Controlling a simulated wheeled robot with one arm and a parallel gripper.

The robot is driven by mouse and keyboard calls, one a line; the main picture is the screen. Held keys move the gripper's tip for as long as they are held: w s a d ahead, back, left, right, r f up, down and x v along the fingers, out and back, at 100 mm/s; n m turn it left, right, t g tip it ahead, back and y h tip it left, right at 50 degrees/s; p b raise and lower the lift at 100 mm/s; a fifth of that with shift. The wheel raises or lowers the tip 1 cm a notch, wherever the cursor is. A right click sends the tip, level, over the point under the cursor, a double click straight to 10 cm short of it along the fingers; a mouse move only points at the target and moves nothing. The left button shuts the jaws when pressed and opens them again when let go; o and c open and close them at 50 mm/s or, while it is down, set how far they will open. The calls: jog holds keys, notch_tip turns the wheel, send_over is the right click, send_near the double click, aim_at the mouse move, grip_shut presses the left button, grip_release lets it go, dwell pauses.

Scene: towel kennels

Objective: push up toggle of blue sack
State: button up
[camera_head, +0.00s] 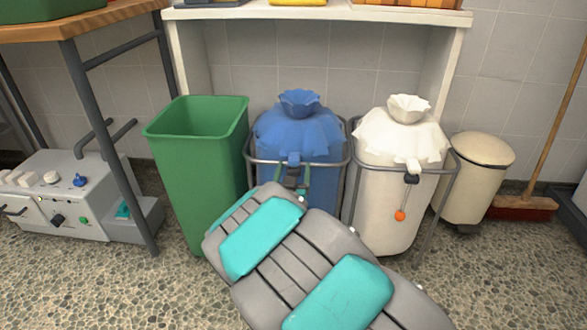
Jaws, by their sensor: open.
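The blue sack (300,136) stands in a grey metal frame, its gathered neck flaring open at the top. A small blue tab (293,158) hangs at its front. Just below the tab is a small dark piece, perhaps the toggle; I cannot tell it clearly from my gripper. My gripper (293,176) is in front of the sack, just below the tab, with its fingers apart on either side of the dark piece. I cannot tell whether they touch it. My grey and teal arm hides the lower front of the sack and any cord end there.
A green bin (200,160) stands close on the left. A white sack (395,205) in a similar frame stands close on the right, with a dark toggle (411,179) and an orange ball (400,215). A cream pedal bin (475,180) and broom (522,207) are farther right. A shelf (325,12) is above.

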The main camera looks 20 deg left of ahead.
jog(key=v, duration=0.7)
jog(key=shift+s, duration=0.15)
dwell(0.5)
jog(key=s+d+r+m+g+h+p, duration=0.1)
jog(key=s+d+g+p, duration=0.2)
jog(key=d, duration=0.5)
jog(key=d+m+g+h+p, duration=0.1)
jog(key=d+g+p, duration=0.1)
jog(key=d+g, duration=0.5)
jog(key=s+d+r+g+p, duration=0.2)
jog(key=s+d, duration=0.5)
jog(key=s, duration=0.4)
jog(key=s+d+r+g+h+p, duration=0.1)
jog(key=s+d+r+g+p, duration=0.1)
jog(key=s+d+r+g, duration=0.2)
jog(key=s+d+r+g+h+p, duration=0.1)
jog(key=s+d+r+g+p, duration=0.1)
jog(key=s+d, duration=0.9)
jog(key=s+r+g, duration=0.1)
jog(key=s+r, duration=0.1)
jog(key=s, duration=0.5)
jog(key=shift+s+r+m, duration=0.2)
jog(key=shift+r+m, duration=0.1)
